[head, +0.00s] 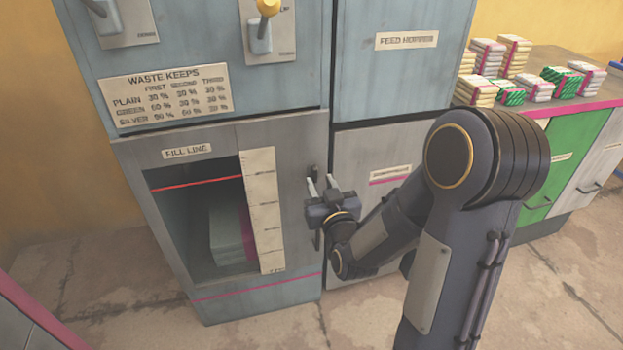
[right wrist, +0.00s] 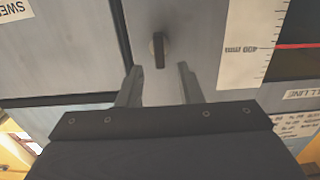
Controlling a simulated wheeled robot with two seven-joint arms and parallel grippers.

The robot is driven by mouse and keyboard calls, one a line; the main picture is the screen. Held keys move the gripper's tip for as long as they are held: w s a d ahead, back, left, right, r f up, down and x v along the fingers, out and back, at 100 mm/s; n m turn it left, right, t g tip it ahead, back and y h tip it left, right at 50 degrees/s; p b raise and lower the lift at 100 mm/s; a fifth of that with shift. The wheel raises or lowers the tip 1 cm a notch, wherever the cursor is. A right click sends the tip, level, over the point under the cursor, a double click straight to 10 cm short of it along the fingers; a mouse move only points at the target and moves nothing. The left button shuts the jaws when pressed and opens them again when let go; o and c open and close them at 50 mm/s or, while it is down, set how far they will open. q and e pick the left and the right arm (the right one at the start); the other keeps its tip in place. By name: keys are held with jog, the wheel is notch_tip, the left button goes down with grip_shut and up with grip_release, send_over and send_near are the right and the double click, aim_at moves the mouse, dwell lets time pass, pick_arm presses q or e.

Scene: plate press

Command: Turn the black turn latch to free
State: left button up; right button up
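The black turn latch (right wrist: 159,50) is a short dark bar on a round base, on the grey front of the press. In the right wrist view it stands lengthwise in the picture, just beyond my fingertips. In the head view the latch (head: 314,172) is small and partly hidden behind the fingers. My right gripper (head: 321,182) is open, its two pale fingers pointing at the panel. In the right wrist view the open gripper (right wrist: 158,73) has nothing between its fingers, and the latch lies about midway between their lines. My left gripper is not in view.
Left of the latch, a window (head: 203,225) with a red fill line shows a pale stack inside. A measuring strip (head: 262,210) runs beside it. A dark handle (head: 317,239) is below my gripper. Wrapped bundles (head: 515,55) stand on a counter at right.

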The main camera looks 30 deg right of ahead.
aim_at(316, 174)
jog(key=shift+x, duration=2)
grip_shut()
